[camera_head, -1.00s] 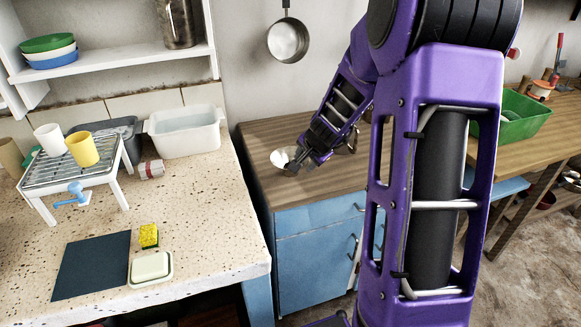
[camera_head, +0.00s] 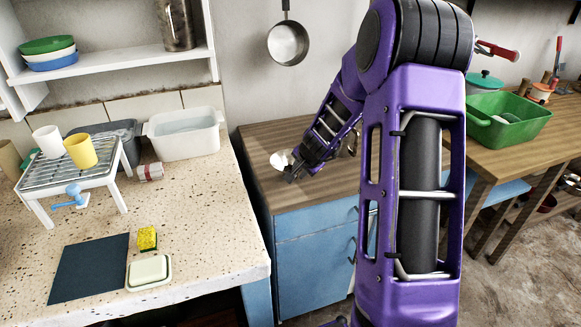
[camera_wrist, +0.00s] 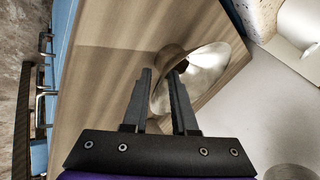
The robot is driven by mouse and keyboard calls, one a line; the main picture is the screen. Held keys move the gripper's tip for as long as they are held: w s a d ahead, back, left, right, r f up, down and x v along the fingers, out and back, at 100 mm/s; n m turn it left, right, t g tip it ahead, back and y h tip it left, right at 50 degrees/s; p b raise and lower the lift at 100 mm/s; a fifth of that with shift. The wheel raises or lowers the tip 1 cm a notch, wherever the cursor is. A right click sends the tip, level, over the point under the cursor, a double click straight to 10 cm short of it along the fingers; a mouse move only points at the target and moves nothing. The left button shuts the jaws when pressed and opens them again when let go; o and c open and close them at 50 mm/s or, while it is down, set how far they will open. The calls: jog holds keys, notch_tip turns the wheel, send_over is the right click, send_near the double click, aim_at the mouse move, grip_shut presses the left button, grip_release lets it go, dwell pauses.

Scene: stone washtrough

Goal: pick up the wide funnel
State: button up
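The wide funnel (camera_head: 280,159) is a pale, shiny metal cone at the left end of the wooden counter, partly hidden by my gripper (camera_head: 292,173). In the wrist view the wide funnel (camera_wrist: 210,66) lies ahead and to the right, with its bright inside showing. My gripper (camera_wrist: 163,74) is open. Its left finger stands just left of the funnel's rim and its right finger overlaps the inside. Part of the funnel's wall shows between the fingers. I cannot tell whether either finger touches it.
The wooden counter (camera_head: 325,192) is mostly bare. A pan (camera_head: 288,43) hangs on the wall above. At left, the speckled counter (camera_head: 200,220) holds a white basin (camera_head: 184,135), a rack (camera_head: 75,172) with cups, a sponge and soap. A green tub (camera_head: 508,122) stands at right.

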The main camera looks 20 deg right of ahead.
grip_shut()
jog(key=shift+s, duration=0.15)
